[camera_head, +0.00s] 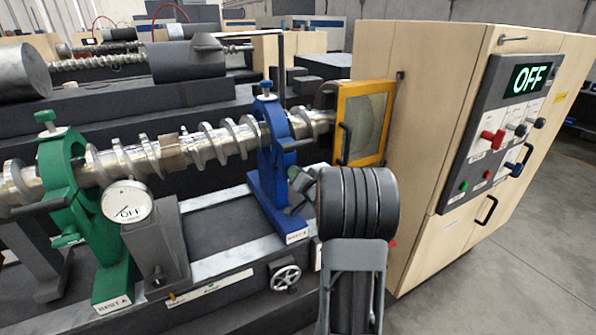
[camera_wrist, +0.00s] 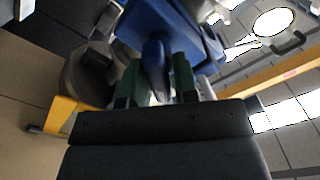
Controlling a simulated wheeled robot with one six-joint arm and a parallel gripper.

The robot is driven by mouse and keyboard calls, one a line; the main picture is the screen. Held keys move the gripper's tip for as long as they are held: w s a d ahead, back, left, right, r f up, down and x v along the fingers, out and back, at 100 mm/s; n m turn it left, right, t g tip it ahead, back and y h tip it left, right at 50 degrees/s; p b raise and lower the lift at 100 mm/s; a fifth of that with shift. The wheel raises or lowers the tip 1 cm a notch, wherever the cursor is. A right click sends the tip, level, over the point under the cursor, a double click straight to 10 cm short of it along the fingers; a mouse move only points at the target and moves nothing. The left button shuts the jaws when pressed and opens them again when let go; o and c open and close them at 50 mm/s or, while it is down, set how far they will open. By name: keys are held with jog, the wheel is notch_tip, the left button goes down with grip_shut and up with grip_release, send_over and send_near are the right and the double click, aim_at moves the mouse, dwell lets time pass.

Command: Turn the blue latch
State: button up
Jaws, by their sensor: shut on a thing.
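The blue stand (camera_head: 277,155) holds the silver screw shaft (camera_head: 215,140) and carries a label at its foot. A blue knob (camera_head: 267,86) sits on its top. In the wrist view, my gripper (camera_wrist: 157,82) is shut on the blue latch (camera_wrist: 157,60), with a green finger on each side of it. The latch joins the larger blue body (camera_wrist: 170,25) of the stand. In the head view, my dark wrist and forearm hide most of the fingers and the latch, low on the right side of the blue stand.
A green stand (camera_head: 65,195) holds the shaft at left, beside a round gauge (camera_head: 127,201) reading OFF. A wooden cabinet (camera_head: 425,100) with a yellow-framed window (camera_head: 362,122) stands close on the right. Its control panel (camera_head: 500,130) shows OFF. A handwheel (camera_head: 286,274) is below.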

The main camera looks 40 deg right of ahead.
jog(key=m+p, duration=0.2)
jog(key=m, duration=0.3)
jog(key=shift+d+m, duration=0.1)
jog(key=shift+m, duration=0.2)
jog(key=m+p, duration=0.1)
jog(key=m, duration=0.1)
jog(key=m+p, duration=0.1)
jog(key=m, duration=0.1)
jog(key=shift+f+m, duration=0.2)
jog(key=shift+m, duration=0.4)
jog(key=o, duration=0.7)
jog(key=shift+s, duration=0.1)
jog(key=s+b, duration=0.1)
jog(key=s, duration=0.3)
jog(key=s+a, duration=0.1)
jog(key=s, duration=0.4)
jog(key=s+b, duration=0.1)
jog(key=s, duration=0.3)
jog(key=shift+s+a+b, duration=0.3)
jog(key=shift+a+b, duration=0.05)
jog(key=shift+a, duration=0.05)
